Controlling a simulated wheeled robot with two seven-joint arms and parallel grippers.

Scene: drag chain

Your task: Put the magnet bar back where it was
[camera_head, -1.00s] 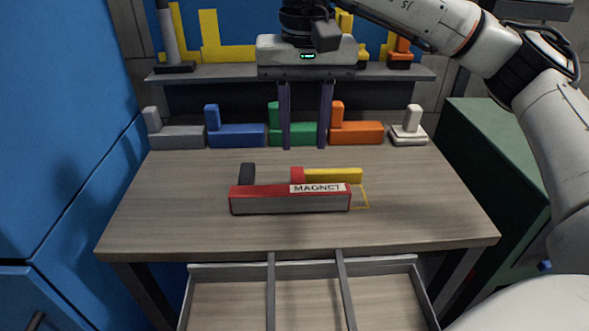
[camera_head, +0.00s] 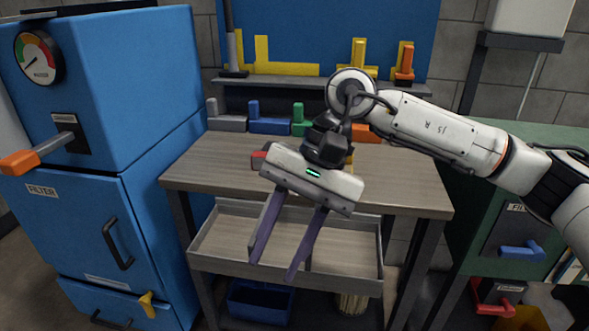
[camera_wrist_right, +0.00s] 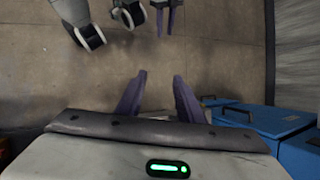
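The magnet bar is on the table in the head view, mostly hidden behind my right gripper; only its red end (camera_head: 258,160) shows clearly. My right gripper (camera_head: 273,268) is in front of the table, over the drawer area, with its two purple fingers apart, pointing down and slightly left. Nothing is between them. In the right wrist view its fingers (camera_wrist_right: 158,76) are also apart and empty. My left gripper (camera_wrist_right: 166,20) shows small at the top of the right wrist view, its two fingers apart with nothing visible between them; it is not in the head view.
An open divided drawer (camera_head: 222,246) projects below the table (camera_head: 205,160). Coloured blocks, including a blue one (camera_head: 268,124), line the table's back. A blue filter cabinet (camera_head: 95,215) stands left with an orange-tipped lever (camera_head: 40,155) sticking out. A green cabinet (camera_head: 490,205) stands right.

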